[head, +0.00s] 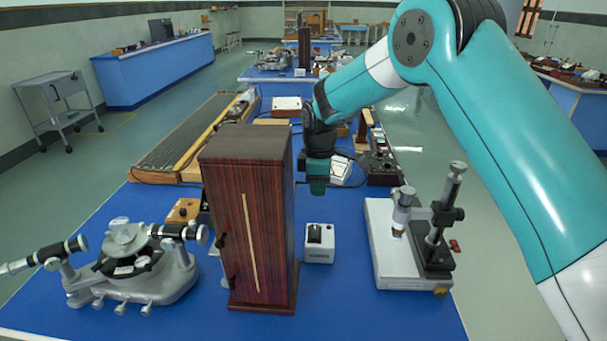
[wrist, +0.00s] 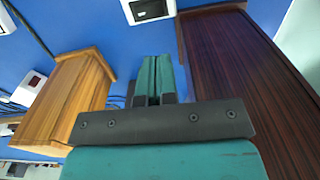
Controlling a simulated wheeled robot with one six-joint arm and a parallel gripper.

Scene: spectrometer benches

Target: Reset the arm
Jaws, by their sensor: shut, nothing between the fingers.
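My teal arm reaches in from the right in the head view. My gripper (head: 317,186) points down above the blue bench, just right of the tall dark wooden cabinet (head: 248,220) and behind the small white switch box (head: 320,243). In the wrist view my gripper (wrist: 153,62) has its two teal fingers together, with nothing between them. The dark cabinet (wrist: 245,80) stands close on the right there, and a lighter wooden box (wrist: 75,95) is on the left.
A spectrometer (head: 130,262) stands at the front left of the blue bench (head: 355,310). A microscope-like instrument on a white base (head: 390,250) stands at the right. A long ribbed wooden apparatus (head: 185,135) lies at the back left. Bare bench shows at front centre.

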